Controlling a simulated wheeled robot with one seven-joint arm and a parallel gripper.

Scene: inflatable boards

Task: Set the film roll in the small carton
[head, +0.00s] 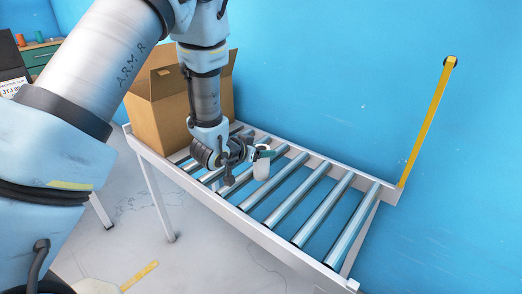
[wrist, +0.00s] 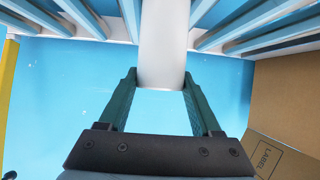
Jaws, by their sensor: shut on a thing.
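The film roll (head: 262,169) is a small white cylinder held at the end of my gripper (head: 262,155), above the roller conveyor. In the wrist view the white film roll (wrist: 162,45) sits between the green fingertips of my gripper (wrist: 160,82), which are shut on it. It reaches away past the fingertips, and its far end is cut off by the picture's top. The carton (head: 165,108) is an open brown cardboard box at the conveyor's far left end, to the left of my gripper. Its inside is hidden. Its labelled brown side (wrist: 285,105) shows at right in the wrist view.
The roller conveyor (head: 262,228) has a pale metal frame, and its rollers right of my gripper are bare. A yellow post (head: 427,122) rises at its right end. A blue wall (head: 350,70) stands close behind. My arm covers much of the left side.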

